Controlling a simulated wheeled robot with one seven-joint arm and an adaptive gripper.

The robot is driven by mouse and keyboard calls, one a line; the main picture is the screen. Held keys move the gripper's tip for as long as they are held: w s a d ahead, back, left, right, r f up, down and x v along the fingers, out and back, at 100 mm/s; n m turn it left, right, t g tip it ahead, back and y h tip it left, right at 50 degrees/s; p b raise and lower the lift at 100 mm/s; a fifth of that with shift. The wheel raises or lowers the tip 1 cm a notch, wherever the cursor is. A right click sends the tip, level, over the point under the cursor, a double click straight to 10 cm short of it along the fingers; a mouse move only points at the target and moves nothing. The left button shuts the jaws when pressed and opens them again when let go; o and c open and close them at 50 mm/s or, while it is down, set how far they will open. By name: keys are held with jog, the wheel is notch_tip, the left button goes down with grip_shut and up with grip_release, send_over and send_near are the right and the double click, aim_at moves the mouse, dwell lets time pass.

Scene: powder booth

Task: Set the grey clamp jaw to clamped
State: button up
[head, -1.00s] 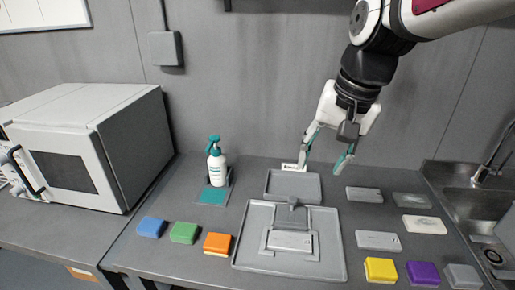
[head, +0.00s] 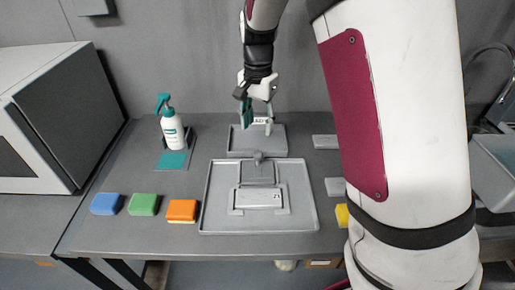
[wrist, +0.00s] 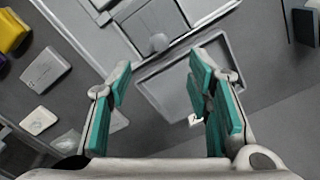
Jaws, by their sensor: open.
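The grey clamp jaw (head: 258,173) is a flat plate with a small knob at its back edge. It sits in the large grey tray (head: 211,212), behind a light grey block (head: 258,197). In the wrist view the jaw (wrist: 148,22) and its knob show at the top, ahead of my fingertips. My gripper (head: 258,118) is open and empty, above the smaller tray behind the jaw. In the wrist view its teal-padded fingers (wrist: 160,80) are wide apart, touching nothing I can make out. I cannot tell the jaw's setting.
The smaller tray (head: 238,152) lies behind the large one. A spray bottle (head: 172,130) stands at left. Blue (head: 107,204), green (head: 143,205) and orange (head: 182,210) sponges lie at front left. My arm hides most of the right side.

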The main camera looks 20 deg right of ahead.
aim_at(258, 153)
notch_tip(258, 153, down, 10)
jog(key=shift+f, duration=0.1)
dwell(0.4)
grip_shut()
